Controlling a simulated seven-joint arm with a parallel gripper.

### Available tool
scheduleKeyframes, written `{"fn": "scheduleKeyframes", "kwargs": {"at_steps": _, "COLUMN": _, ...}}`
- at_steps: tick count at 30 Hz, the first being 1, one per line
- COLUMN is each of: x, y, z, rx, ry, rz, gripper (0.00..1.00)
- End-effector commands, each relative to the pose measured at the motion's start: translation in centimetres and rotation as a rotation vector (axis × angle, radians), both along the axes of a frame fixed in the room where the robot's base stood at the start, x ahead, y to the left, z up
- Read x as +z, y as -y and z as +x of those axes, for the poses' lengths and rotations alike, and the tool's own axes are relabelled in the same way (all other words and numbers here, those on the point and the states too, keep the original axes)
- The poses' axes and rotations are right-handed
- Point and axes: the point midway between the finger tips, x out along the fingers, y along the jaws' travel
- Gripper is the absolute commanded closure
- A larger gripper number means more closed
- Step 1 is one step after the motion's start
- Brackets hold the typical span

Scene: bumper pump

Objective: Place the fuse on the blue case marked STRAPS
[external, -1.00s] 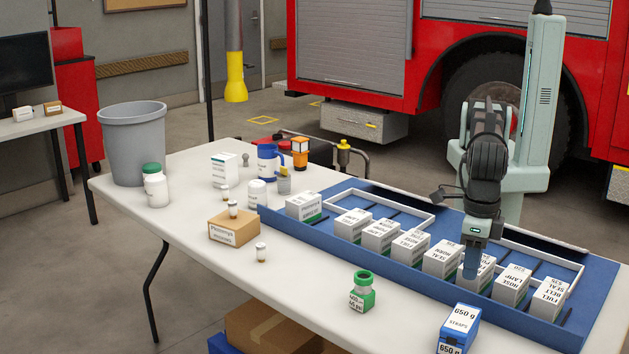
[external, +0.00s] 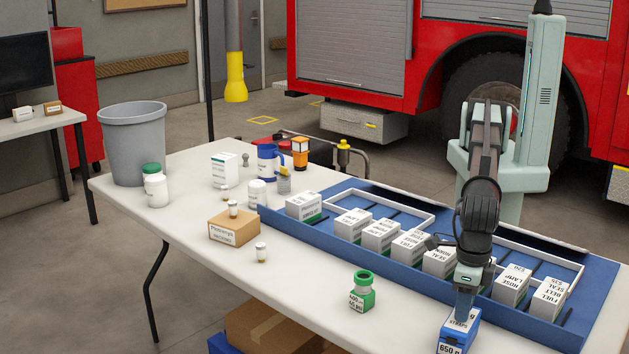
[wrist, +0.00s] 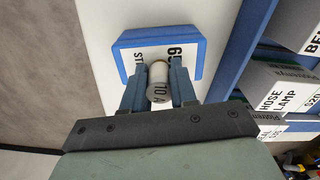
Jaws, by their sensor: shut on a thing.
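The fuse, a small white cylinder marked "10 A" (wrist: 157,82), is between the two fingers of my gripper (wrist: 157,80) in the wrist view. My gripper is shut on it. The blue case marked STRAPS (external: 453,340) stands at the front right of the table, and my gripper (external: 466,305) is over it in the external view. The case also shows in the wrist view (wrist: 190,32), beyond the fuse, its white label partly hidden by fuse and fingers. The fuse is hidden in the external view. I cannot tell whether it touches the case.
A blue tray (external: 400,279) with a row of white boxes lies just behind the case. Further left are a cardboard box (external: 234,230) and small bottles. The table front between jar and case is clear.

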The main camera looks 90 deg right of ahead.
Motion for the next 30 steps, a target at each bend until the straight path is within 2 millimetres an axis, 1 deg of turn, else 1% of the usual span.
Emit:
{"fn": "scheduleKeyframes", "kwargs": {"at_steps": 10, "x": -0.23, "y": -0.01, "z": 0.0, "rx": 0.0, "ry": 0.0, "rz": 0.0, "gripper": 1.0}}
{"fn": "scheduleKeyframes", "kwargs": {"at_steps": 11, "x": -0.26, "y": 0.0, "z": 0.0, "rx": 0.0, "ry": 0.0, "rz": 0.0, "gripper": 0.72}}
{"fn": "scheduleKeyframes", "kwargs": {"at_steps": 18, "x": -0.21, "y": -0.01, "z": 0.0, "rx": 0.0, "ry": 0.0, "rz": 0.0, "gripper": 0.49}}
{"fn": "scheduleKeyframes", "kwargs": {"at_steps": 19, "x": -0.21, "y": -0.01, "z": 0.0, "rx": 0.0, "ry": 0.0, "rz": 0.0, "gripper": 0.48}}
{"fn": "scheduleKeyframes", "kwargs": {"at_steps": 26, "x": -0.14, "y": -0.02, "z": 0.01, "rx": 0.0, "ry": 0.0, "rz": 0.0, "gripper": 0.48}}
{"fn": "scheduleKeyframes", "kwargs": {"at_steps": 30, "x": 0.66, "y": -0.05, "z": 0.02, "rx": 0.0, "ry": 0.001, "rz": 0.002, "gripper": 0.48}}
